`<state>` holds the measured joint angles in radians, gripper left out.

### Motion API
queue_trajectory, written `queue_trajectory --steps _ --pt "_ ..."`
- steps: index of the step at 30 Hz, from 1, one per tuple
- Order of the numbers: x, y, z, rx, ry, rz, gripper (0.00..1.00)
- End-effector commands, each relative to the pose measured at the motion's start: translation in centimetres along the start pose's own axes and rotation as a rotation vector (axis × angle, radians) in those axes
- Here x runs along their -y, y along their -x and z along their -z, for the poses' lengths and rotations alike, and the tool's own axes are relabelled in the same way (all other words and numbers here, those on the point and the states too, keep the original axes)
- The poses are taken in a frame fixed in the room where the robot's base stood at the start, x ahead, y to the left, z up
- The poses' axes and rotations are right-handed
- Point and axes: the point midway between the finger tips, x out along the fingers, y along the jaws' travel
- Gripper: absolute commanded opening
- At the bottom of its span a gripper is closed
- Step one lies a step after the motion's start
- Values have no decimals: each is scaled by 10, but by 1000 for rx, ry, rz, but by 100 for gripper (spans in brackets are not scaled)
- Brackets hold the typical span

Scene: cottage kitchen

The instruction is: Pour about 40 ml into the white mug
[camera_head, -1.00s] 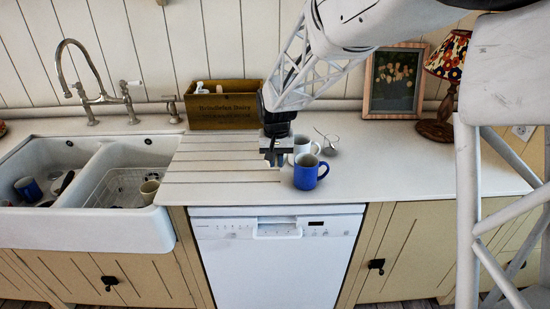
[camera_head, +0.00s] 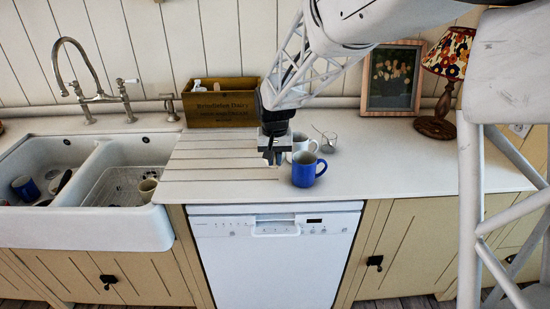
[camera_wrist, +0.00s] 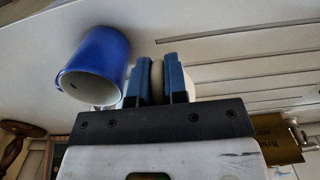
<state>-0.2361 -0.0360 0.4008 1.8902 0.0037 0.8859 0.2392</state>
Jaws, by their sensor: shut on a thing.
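The white mug (camera_head: 306,144) stands on the counter behind the blue mug, just right of my gripper, partly hidden. The blue mug (camera_head: 303,172) stands upright in front of it, handle to the right; in the wrist view the blue mug (camera_wrist: 92,62) is left of my fingers. My gripper (camera_head: 273,157) is low over the drainboard's right end. In the wrist view my gripper (camera_wrist: 161,80) is shut on a pale rounded thing (camera_wrist: 157,80), mostly hidden by the fingers. I cannot tell what it is. No liquid is visible.
A small glass (camera_head: 328,143) with a thin utensil stands right of the mugs. A wooden box (camera_head: 219,105) is behind the grooved drainboard (camera_head: 215,170). A framed picture (camera_head: 392,80) and lamp (camera_head: 436,127) stand at the back right. The counter (camera_head: 400,165) right of the mugs is clear.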

Motion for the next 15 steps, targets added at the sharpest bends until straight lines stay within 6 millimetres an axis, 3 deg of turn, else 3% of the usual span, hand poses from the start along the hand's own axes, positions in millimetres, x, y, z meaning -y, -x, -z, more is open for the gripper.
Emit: queue_trajectory --steps 8,15 --pt "-2 8 8 -3 3 3 0" --pt "-11 34 33 -10 16 15 0"
